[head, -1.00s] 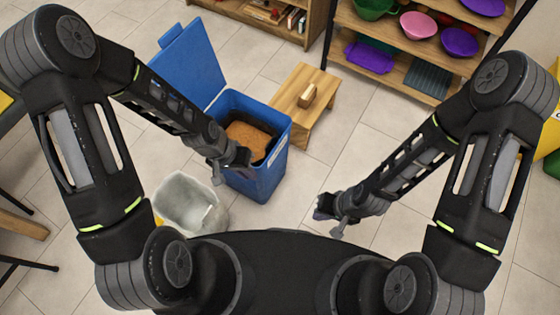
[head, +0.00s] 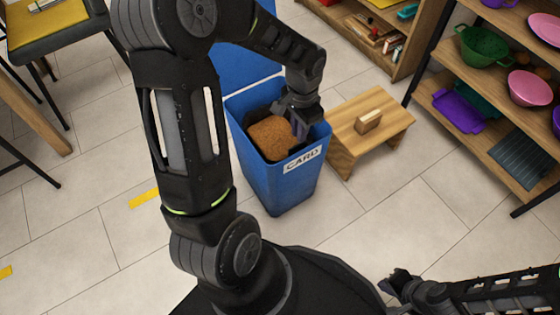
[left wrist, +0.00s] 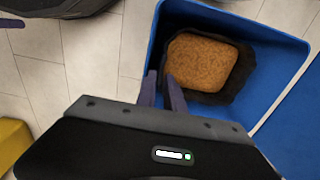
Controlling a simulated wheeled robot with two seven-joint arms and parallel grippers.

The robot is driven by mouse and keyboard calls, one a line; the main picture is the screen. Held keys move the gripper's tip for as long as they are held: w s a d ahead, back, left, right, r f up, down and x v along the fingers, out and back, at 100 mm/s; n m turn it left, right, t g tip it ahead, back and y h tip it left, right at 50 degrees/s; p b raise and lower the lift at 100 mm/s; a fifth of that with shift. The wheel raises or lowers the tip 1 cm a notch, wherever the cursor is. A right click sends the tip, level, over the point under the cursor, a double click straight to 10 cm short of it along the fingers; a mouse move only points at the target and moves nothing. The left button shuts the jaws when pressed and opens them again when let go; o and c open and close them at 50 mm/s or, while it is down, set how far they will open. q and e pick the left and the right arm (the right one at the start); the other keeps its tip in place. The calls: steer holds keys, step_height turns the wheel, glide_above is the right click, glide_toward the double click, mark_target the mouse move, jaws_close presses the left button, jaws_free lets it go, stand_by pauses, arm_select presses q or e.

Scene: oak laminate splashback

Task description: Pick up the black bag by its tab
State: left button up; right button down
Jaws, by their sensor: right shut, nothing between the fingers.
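The black bag (left wrist: 213,98) lies inside the blue bin (left wrist: 276,128) as a dark, crumpled lining around a brown, rough-surfaced block (left wrist: 203,62). In the head view the brown block (head: 271,137) shows in the blue bin (head: 283,187), whose front label reads CARD. I cannot make out the bag's tab. My left gripper (head: 300,132) is over the bin's right side; in the left wrist view its two fingers (left wrist: 161,78) stand slightly apart, empty, near the bin's rim. My right gripper (head: 388,286) is shut and empty, low at the front, away from the bin.
A wooden step stool (head: 372,117) stands close to the bin's right. A shelf unit (head: 480,125) with coloured bowls is at the right. The floor in front of the bin is clear.

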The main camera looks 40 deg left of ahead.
mark_target(298, 145)
arm_select(q)
steer(key=shift+f+b, duration=0.3)
steer(key=shift+f, duration=0.85)
step_height(298, 145, down, 5)
steer(key=b, duration=0.3)
steer(key=shift+a+f, duration=0.1)
steer(key=shift+f, duration=0.05)
jaws_close()
stand_by(1.2)
